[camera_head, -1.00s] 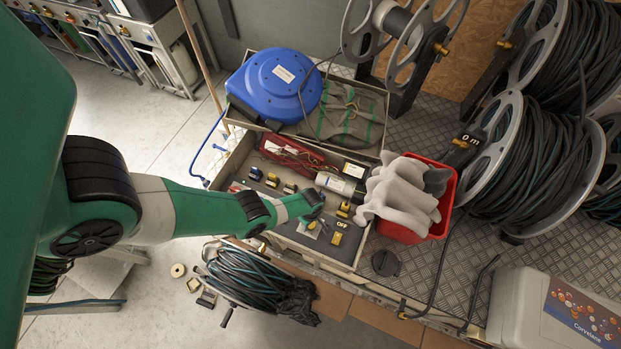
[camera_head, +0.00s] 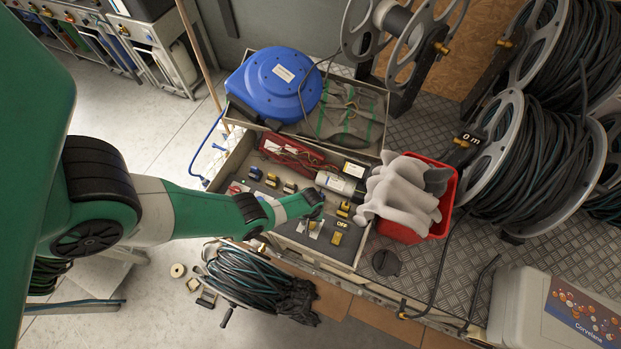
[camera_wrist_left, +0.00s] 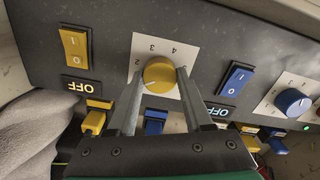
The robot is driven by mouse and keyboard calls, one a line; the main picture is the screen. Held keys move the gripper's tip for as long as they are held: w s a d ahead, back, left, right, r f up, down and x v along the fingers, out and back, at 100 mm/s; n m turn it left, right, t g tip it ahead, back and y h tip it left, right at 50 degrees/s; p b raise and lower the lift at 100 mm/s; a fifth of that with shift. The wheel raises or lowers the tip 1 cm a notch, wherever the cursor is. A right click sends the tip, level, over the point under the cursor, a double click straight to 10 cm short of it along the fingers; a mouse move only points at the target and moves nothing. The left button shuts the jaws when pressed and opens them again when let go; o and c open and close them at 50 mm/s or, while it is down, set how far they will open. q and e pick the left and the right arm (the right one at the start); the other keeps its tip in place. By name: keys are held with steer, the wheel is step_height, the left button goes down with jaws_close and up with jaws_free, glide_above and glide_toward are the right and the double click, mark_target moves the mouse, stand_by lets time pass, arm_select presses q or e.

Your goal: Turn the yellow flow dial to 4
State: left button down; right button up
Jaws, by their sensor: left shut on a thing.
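The yellow flow dial (camera_wrist_left: 158,72) sits on a pale numbered plate (camera_wrist_left: 150,42) on a dark panel in the left wrist view. Its printed numbers appear turned, and a faint mark shows on its lower left face; I cannot tell the exact reading. My left gripper (camera_wrist_left: 160,77) is shut on the dial, one finger on each side. In the head view the left gripper (camera_head: 314,208) is over the control panel in the crate, and the hand hides the dial there. My right gripper is not in view.
Beside the dial are a yellow switch (camera_wrist_left: 75,47), a blue switch (camera_wrist_left: 234,80) and a blue dial (camera_wrist_left: 292,101). Yellow and blue blocks stand below. In the head view a red bin (camera_head: 436,212) with grey cloth is close right of the hand.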

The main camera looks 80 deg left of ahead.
arm_select(q)
steer(key=m, duration=1.4)
steer(key=shift+m, duration=0.3)
steer(key=m, duration=0.3)
steer(key=shift+m, duration=0.3)
steer(key=m, duration=0.3)
steer(key=shift+m, duration=0.3)
steer(key=m, duration=0.6)
steer(key=shift+m, duration=0.4)
